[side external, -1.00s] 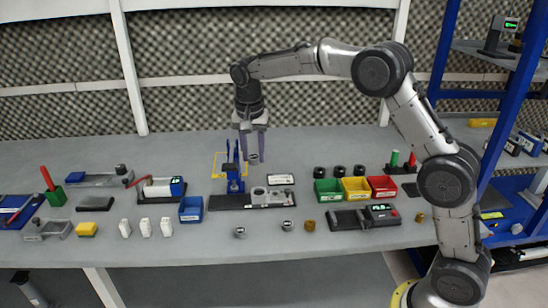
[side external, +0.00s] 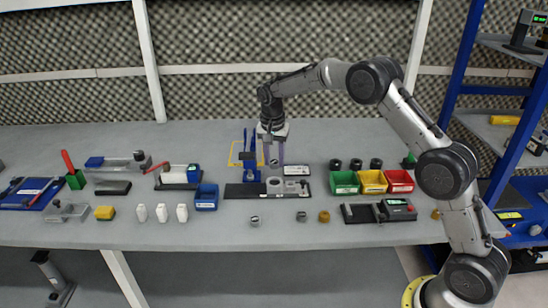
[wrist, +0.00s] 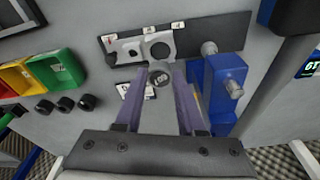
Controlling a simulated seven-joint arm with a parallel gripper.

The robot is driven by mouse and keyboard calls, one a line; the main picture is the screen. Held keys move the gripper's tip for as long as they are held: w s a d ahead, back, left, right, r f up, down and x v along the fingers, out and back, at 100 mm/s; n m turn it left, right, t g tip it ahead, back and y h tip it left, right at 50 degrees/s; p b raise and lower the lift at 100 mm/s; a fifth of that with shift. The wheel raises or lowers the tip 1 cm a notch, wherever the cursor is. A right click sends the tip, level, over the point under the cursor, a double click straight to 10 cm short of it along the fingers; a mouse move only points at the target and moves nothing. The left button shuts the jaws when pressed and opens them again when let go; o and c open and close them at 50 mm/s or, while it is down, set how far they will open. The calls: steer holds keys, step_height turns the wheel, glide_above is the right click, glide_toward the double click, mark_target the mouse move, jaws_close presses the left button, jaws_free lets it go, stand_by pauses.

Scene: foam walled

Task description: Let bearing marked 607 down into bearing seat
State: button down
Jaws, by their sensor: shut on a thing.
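My gripper (side external: 274,160) is shut on a small grey ring-shaped bearing. In the wrist view the bearing (wrist: 160,75) sits between the two fingertips, with a label on its face too small to read surely. The bearing seat (side external: 274,186) is a round grey holder on a dark base plate (side external: 240,191). In the wrist view the seat (wrist: 157,46) shows a dark round hole just beyond the bearing. The bearing is held above the seat, apart from it in the side view.
A blue press (side external: 251,160) stands close to the left of my gripper in the side view. Green, yellow and red bins (side external: 372,182) stand to the right, with black round parts behind them. Loose small rings (side external: 254,220) lie in front of the base plate.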

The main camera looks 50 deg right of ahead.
steer(key=shift+f, duration=2.75)
steer(key=shift+c, duration=2.1)
jaws_free()
steer(key=shift+r, duration=0.1)
step_height(320, 180, up, 14)
steer(key=s+a, duration=0.1)
steer(key=a, duration=0.1)
steer(key=shift+f, duration=0.25)
